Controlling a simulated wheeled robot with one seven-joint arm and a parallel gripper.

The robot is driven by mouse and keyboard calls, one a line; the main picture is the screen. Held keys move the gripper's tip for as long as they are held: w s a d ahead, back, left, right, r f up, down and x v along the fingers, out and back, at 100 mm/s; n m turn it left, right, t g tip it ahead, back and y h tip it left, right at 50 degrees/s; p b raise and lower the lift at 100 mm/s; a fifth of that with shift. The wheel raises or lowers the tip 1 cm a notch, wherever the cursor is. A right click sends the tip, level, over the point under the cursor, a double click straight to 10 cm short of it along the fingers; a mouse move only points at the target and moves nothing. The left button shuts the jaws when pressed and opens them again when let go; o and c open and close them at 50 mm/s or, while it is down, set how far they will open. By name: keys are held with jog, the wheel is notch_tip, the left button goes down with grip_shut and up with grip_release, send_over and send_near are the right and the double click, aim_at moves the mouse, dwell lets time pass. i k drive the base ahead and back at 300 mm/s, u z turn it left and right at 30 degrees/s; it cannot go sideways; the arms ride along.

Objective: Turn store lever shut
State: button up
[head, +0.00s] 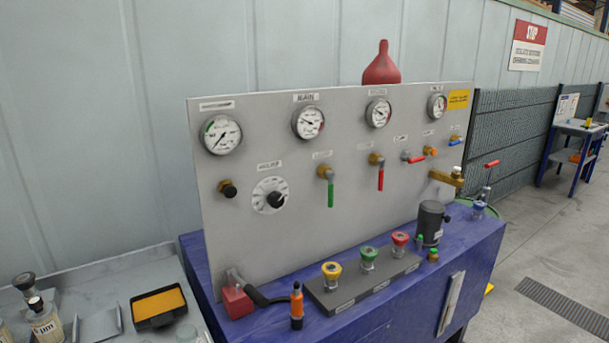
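A grey upright panel (330,243) carries several valve levers under small labels too blurred to read, so I cannot tell which is the store lever. A green lever (331,194) hangs straight down from a brass valve. A red lever (381,180) to its right also hangs straight down. A second, shorter red lever (413,159) lies roughly level, pointing sideways beside a brass fitting (430,151). A small blue lever (455,141) at the far right is also near level. My gripper is not in view.
Gauges (309,122) line the panel top, with a black knob (271,195) below. On the blue bench (412,300) stand yellow, green and red knobs, an orange-topped tool (297,305), a red block with black handle (236,302), and a dark cylinder (431,221). Floor (555,240) at right is open.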

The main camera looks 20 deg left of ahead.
aim_at(379, 161)
jog(key=u, duration=0.3)
jog(key=i, duration=1.05)
jog(key=u, duration=0.25)
